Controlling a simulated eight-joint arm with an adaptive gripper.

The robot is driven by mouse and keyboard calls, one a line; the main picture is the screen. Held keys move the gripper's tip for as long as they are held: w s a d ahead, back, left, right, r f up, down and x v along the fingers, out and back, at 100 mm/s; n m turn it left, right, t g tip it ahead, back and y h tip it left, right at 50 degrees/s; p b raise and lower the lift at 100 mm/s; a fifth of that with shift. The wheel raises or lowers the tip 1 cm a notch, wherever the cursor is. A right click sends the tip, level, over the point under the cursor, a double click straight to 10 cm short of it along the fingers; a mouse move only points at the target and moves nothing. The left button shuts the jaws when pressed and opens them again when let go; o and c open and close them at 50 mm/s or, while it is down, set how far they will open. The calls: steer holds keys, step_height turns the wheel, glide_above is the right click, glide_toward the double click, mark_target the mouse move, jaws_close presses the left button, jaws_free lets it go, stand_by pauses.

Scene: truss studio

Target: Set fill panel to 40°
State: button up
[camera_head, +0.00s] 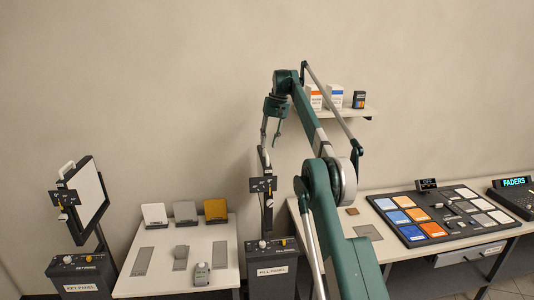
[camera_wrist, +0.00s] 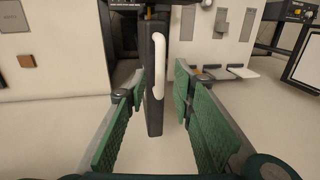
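The fill panel (camera_head: 266,215) stands on a dark base box labelled FILL PANEL (camera_head: 272,272), seen nearly edge-on and partly behind my arm in the head view. A small dial plate sits on its side; its reading is too small to tell. My gripper (camera_head: 271,132) is pointed down at the panel's top. In the wrist view my gripper (camera_wrist: 160,85) is open, its green fingers on either side of the panel's dark edge (camera_wrist: 155,115) and its white handle (camera_wrist: 158,65). Gaps show on both sides, so the fingers appear apart from the handle.
The key panel (camera_head: 90,195) stands at the left on its own base. A table (camera_head: 215,282) holding grey and orange plates lies between the two panels. At the right, another table carries a board of coloured tiles (camera_head: 440,215) and a FADERS console (camera_head: 515,195). A wall shelf (camera_head: 362,113) holds boxes.

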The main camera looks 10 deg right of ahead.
mark_target(266, 153)
steer(key=shift+a+f, duration=0.25)
steer(key=shift+f, duration=0.95)
steer(key=shift+a+f, duration=0.2)
steer(key=shift+f, duration=0.95)
jaws_close()
